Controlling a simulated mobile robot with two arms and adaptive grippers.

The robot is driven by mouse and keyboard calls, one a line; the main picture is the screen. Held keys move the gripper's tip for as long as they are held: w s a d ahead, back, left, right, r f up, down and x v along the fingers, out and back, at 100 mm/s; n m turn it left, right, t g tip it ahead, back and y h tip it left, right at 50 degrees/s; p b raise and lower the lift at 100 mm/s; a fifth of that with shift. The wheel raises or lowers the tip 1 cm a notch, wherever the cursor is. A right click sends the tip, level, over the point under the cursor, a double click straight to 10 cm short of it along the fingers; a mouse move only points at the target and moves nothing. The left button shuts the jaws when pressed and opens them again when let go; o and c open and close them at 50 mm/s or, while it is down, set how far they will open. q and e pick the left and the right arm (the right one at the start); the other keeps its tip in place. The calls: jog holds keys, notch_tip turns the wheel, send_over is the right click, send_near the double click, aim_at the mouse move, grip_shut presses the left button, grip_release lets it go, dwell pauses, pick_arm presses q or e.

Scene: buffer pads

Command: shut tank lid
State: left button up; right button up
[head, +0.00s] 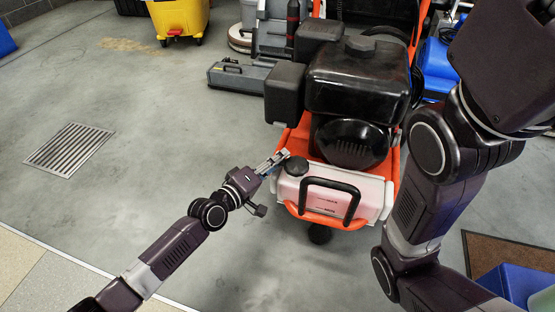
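A white tank (372,192) with a black handle sits at the front of an orange machine. A round black lid (297,166) lies on the tank's top left corner. It looks seated, but I cannot tell if it is fully shut. My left gripper (283,156) is just left of the lid, its fingers pointing up and right beside the tank. They look close together; whether they touch the lid or are open is unclear. My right arm fills the right side of the view, and its gripper is out of sight.
A black engine (358,80) rises behind the tank, with a black box (285,92) at its left. A yellow mop bucket (180,18) and a grey machine (238,77) stand farther back. A floor drain (70,149) lies at left. Floor left of the tank is clear.

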pick_arm(q)
jog(key=shift+s+a+r, duration=0.1)
jog(key=v, duration=1.1)
jog(key=shift+s+a, duration=0.25)
jog(key=shift+s, duration=0.1)
jog(key=shift+r, duration=0.1)
